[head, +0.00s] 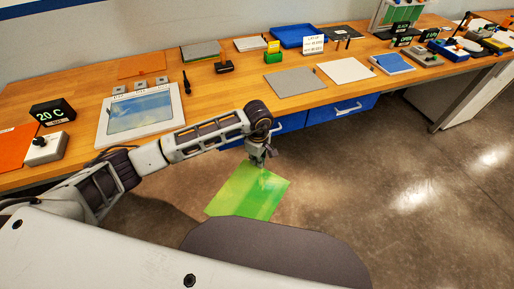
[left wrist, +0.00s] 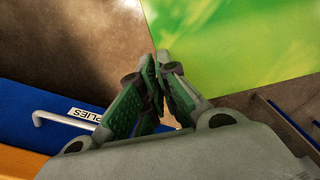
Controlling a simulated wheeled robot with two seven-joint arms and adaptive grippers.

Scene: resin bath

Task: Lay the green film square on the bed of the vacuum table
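The green film square (head: 246,192) hangs in front of the table's front edge, over the floor. My left gripper (head: 260,160) is at its upper edge with the fingers closed together. In the left wrist view, the film (left wrist: 235,40) spreads from the fingertips (left wrist: 160,65), its corner between or right at them. I cannot tell for sure which fixture is the vacuum table. A flat grey plate (head: 294,83) and a pale plate (head: 345,70) lie on the wooden table, back right of the gripper. My right gripper is not in view.
A white-framed panel with a glossy blue-green surface (head: 140,110) lies left, behind my left arm. The wooden table (head: 235,92) has blue drawers (head: 350,106) under its front edge. A blue tray (head: 298,36) and a blue pad (head: 392,63) stand farther back and right.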

